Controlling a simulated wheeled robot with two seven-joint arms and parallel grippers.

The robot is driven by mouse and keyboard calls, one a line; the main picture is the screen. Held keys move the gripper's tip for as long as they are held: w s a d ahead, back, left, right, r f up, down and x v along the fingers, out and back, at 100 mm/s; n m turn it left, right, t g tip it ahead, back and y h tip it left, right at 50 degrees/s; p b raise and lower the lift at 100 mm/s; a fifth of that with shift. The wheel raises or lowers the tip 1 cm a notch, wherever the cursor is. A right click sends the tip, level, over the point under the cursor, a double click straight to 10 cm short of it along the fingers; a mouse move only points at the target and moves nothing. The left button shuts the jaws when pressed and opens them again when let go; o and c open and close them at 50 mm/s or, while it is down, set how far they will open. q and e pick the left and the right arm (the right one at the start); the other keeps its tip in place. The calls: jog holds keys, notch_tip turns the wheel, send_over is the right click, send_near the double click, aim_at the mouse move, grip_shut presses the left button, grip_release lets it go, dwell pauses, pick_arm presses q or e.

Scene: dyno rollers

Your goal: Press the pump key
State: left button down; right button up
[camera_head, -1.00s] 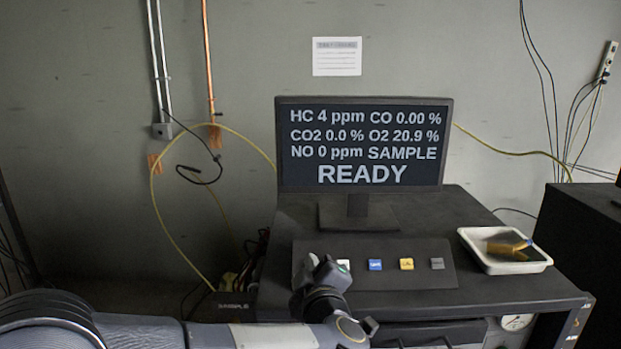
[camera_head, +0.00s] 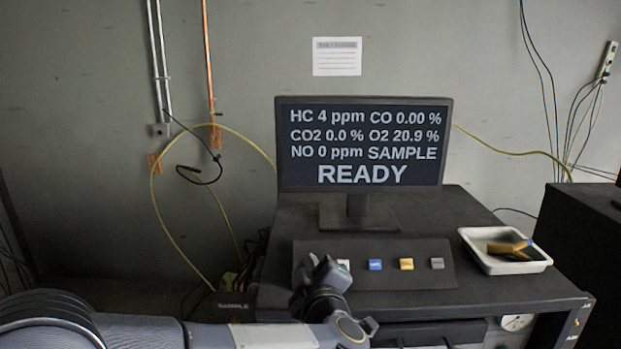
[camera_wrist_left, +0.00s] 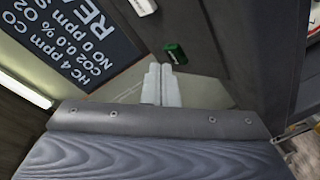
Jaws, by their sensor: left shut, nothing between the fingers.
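A sloped dark key panel (camera_head: 380,281) sits in front of the monitor. It carries a row of small keys: a pale key (camera_head: 344,264) partly hidden by my gripper, a blue key (camera_head: 375,264), a yellow key (camera_head: 406,264) and a grey key (camera_head: 437,263). Their labels are too small to read, so I cannot tell which is the pump key. My left gripper (camera_head: 328,268) is shut and empty at the panel's left end. In the left wrist view its closed fingers (camera_wrist_left: 161,84) point toward a green key (camera_wrist_left: 175,53), with a small gap in the picture. Contact is not visible.
The monitor (camera_head: 363,145) behind the panel reads READY. A white tray (camera_head: 488,262) with a yellow-brown item stands right of the panel on the dark cabinet (camera_head: 440,302). Yellow hose and cables hang at the left wall. A black box (camera_head: 585,235) stands at far right.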

pick_arm(q)
jog(key=shift+f, duration=0.1)
dwell(0.5)
jog(key=shift+w+f, duration=0.2)
jog(key=shift+w, duration=0.1)
jog(key=shift+b, duration=0.3)
dwell(0.3)
jog(key=shift+s+r+p, duration=0.3)
jog(key=shift+s+r+p, duration=0.6)
jog(key=shift+r+p, duration=0.05)
jog(key=shift+r, duration=0.3)
jog(key=s+r+p, duration=0.2)
jog(key=shift+s+r, duration=0.35)
jog(key=shift+r, duration=0.05)
